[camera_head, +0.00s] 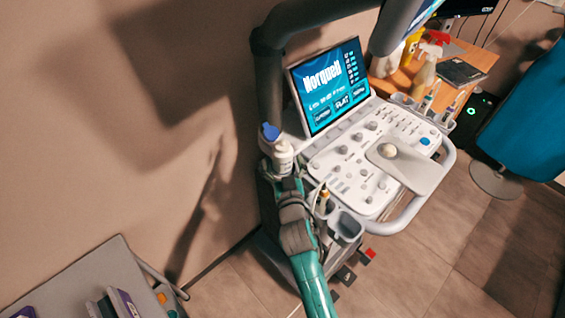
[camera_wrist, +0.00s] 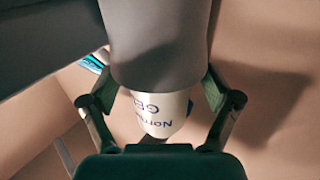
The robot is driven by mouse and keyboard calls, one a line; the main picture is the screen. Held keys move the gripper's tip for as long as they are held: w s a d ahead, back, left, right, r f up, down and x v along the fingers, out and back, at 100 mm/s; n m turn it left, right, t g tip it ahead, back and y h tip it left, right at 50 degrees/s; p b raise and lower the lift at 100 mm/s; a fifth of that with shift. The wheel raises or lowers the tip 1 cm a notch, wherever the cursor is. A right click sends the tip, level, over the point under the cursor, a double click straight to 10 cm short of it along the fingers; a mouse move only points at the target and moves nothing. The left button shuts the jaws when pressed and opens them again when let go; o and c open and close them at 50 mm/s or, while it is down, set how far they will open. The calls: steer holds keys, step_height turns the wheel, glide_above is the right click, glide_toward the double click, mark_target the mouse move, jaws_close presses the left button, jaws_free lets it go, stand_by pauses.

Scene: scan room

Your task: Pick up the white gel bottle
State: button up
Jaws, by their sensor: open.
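The white gel bottle (camera_head: 281,158) has a blue cap and stands at the left side of the ultrasound cart's console. In the wrist view the white bottle (camera_wrist: 158,112) shows upside down with dark blue lettering, partly hidden by a grey cup-like holder (camera_wrist: 160,55). My gripper (camera_wrist: 158,92) is open, with one finger on each side of the bottle; I cannot tell whether they touch it. In the head view my gripper (camera_head: 285,182) is just below the bottle, at the end of my teal and grey arm, and its fingers are hard to make out.
The cart's screen (camera_head: 331,87) and control panel (camera_head: 365,160) are close on the right. An empty-looking grey cup (camera_head: 346,226) is on the cart's front edge. A wooden table (camera_head: 478,58) with spray bottles stands behind. The beige wall (camera_head: 120,150) is on the left.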

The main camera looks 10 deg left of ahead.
mark_target(283, 141)
steer(key=c, duration=1.4)
steer(key=shift+c, duration=0.2)
steer(key=shift+r, duration=0.1)
step_height(283, 141, up, 10)
steer(key=shift+f, duration=0.1)
steer(key=o, duration=0.6)
steer(key=shift+o, duration=0.2)
